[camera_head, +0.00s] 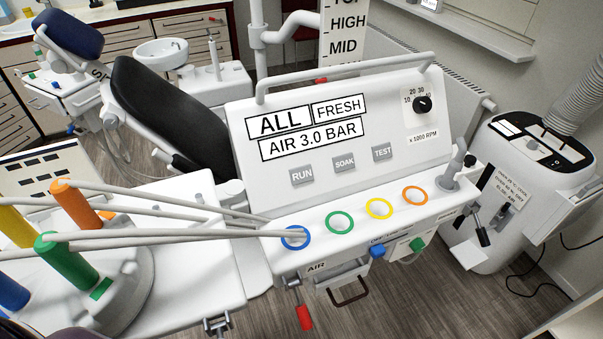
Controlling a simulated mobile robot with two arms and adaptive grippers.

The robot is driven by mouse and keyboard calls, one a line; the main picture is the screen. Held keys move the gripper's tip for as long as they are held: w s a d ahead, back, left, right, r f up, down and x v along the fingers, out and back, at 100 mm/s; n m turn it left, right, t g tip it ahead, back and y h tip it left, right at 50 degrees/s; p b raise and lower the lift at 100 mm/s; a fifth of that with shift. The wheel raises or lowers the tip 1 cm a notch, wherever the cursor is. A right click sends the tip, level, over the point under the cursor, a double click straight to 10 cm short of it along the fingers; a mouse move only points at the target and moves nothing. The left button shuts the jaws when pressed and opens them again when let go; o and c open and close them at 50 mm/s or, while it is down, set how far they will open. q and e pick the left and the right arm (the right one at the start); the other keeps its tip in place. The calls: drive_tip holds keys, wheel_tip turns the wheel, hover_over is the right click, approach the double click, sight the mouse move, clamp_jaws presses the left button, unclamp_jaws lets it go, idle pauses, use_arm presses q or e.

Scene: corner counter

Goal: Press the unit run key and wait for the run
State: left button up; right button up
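The grey RUN key (302,177) is on the sloping white front of the unit (243,140), at the left of a row with the SOAK key (344,162) and the TEST key (382,153). None of the keys shows a visible light. The label plates above read ALL (280,123), FRESH (339,109) and AIR 3.0 BAR (308,139). A black dial (422,104) marked x1000 RPM is at the upper right. Neither of my grippers shows in the head view, and nothing covers the keys.
Blue (295,237), green (340,222), yellow (379,208) and orange (415,195) rings line the ledge. Grey hoses (150,236) cross to it from coloured handpieces (66,259) at left. A red-tipped lever (304,317) hangs below. A white machine (510,200) stands right.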

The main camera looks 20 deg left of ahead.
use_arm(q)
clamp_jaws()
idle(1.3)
